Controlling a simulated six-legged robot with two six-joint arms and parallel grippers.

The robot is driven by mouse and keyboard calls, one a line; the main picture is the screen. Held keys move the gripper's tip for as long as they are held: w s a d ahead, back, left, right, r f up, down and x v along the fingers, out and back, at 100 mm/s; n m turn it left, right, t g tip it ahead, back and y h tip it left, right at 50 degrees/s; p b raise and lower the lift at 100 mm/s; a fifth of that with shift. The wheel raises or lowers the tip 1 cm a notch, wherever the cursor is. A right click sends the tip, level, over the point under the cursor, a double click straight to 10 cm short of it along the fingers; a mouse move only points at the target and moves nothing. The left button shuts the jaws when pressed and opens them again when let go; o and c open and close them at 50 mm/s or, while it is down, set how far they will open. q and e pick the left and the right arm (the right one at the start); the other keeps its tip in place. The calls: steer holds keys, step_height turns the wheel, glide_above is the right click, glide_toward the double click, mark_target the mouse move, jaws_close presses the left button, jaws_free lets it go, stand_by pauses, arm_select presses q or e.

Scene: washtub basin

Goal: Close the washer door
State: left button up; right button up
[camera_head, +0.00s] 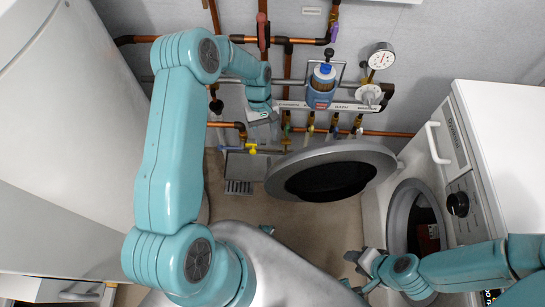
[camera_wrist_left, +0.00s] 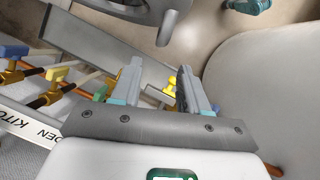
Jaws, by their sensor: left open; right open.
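The washer door (camera_head: 375,158) is a round grey ring with dark glass. It stands swung open to the left of the white washer (camera_head: 462,150), whose round opening (camera_head: 397,218) shows uncovered. My left gripper (camera_head: 262,138) is open and empty, up and left of the door, near the pipes at the wall. In the left wrist view its fingers (camera_wrist_left: 160,82) are apart, and part of the door (camera_wrist_left: 118,8) shows beyond them at the top. My right gripper (camera_head: 360,262) is open, below the door and left of the washer opening, apart from the door.
Copper pipes with coloured valves (camera_head: 310,128), a blue filter (camera_head: 321,86) and a gauge (camera_head: 381,57) line the wall. A grey basin (camera_head: 245,165) stands below them. A large white rounded body (camera_head: 70,110) fills the left. Tan floor (camera_head: 310,228) is clear below the door.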

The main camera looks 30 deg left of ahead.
mark_target(269, 162)
arm_select(q)
steer(key=x, duration=1.1)
steer(key=shift+s+f, duration=0.2)
steer(key=shift+s, duration=0.05)
jaws_close()
